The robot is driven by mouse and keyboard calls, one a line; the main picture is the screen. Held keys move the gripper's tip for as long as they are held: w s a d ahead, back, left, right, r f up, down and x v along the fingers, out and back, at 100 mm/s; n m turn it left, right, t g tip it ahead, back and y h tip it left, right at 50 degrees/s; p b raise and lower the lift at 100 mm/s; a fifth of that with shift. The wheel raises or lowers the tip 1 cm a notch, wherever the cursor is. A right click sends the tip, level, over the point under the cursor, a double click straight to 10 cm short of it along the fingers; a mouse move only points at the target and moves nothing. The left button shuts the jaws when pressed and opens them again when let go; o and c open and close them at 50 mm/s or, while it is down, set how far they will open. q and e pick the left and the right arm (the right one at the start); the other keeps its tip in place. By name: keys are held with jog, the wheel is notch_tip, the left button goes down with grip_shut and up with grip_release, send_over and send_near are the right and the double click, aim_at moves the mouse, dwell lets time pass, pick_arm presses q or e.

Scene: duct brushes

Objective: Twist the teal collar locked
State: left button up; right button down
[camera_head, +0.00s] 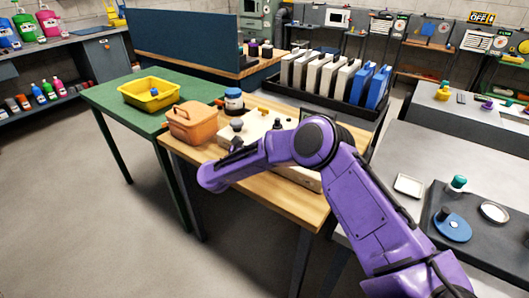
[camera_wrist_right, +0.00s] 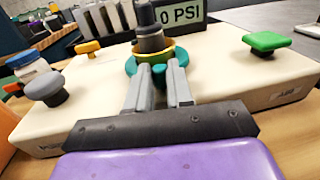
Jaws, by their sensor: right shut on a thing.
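The teal collar (camera_wrist_right: 131,66) shows in the right wrist view around the base of a dark grey upright fitting (camera_wrist_right: 151,38). A yellow ring (camera_wrist_right: 177,54) sits just above it. My right gripper (camera_wrist_right: 159,70) has its two grey fingers shut on the near side of the collar, partly hiding it. The fitting stands on a cream block (camera_wrist_right: 226,70). In the head view my purple right arm reaches over the block (camera_head: 262,125) and hides the collar. My left gripper is in neither view.
A display (camera_wrist_right: 180,17) reading 0 PSI stands behind the fitting. A green knob (camera_wrist_right: 267,41), a grey knob (camera_wrist_right: 44,87) and an orange knob (camera_wrist_right: 88,47) stick up from the block. An orange case (camera_head: 191,124) and a yellow bin (camera_head: 149,93) are to the left.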

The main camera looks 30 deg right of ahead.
jog(key=c, duration=1)
grip_release()
jog(key=shift+r, duration=0.1)
jog(key=b+v, duration=0.2)
jog(key=v, duration=0.7)
jog(key=shift+s+a, duration=0.1)
jog(key=shift+a, duration=0.2)
jog(key=shift+s+a, duration=0.15)
jog(key=shift+a, duration=0.35)
